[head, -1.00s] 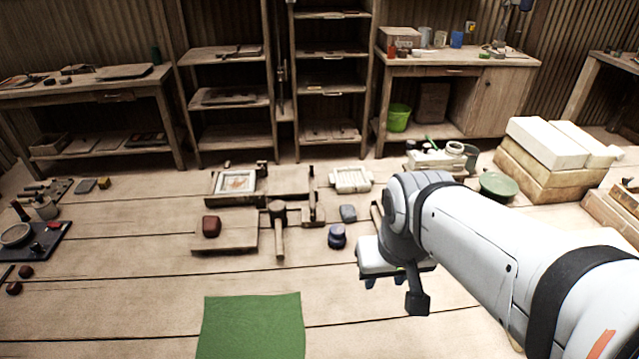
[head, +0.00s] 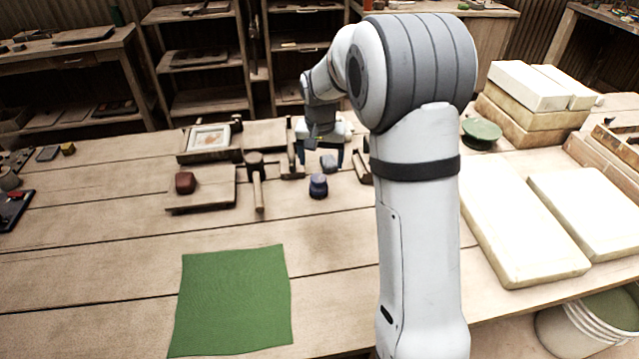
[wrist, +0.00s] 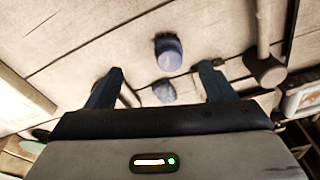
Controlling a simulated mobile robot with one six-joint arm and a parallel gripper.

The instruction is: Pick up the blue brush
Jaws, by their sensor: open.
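A dark blue, rounded, knob-topped thing (head: 318,186), perhaps the blue brush, stands on the wooden table; I see no clear bristles. In the wrist view it is the blue-purple round thing (wrist: 168,52), just beyond my fingertips. A smaller blue-grey lump (head: 328,163) lies behind it; in the wrist view the lump (wrist: 164,92) shows between my fingers. My gripper (head: 320,160) is open and empty, pointing down above the lump. It also shows in the wrist view (wrist: 161,69), with a finger on each side. Its height above the table is hard to tell.
A wooden mallet (head: 257,182) and a board with a red-brown block (head: 186,183) lie to the left. A framed picture (head: 208,139) is behind them. A green cloth (head: 235,300) lies in front. White slabs (head: 520,225) lie to the right. The table's middle left is clear.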

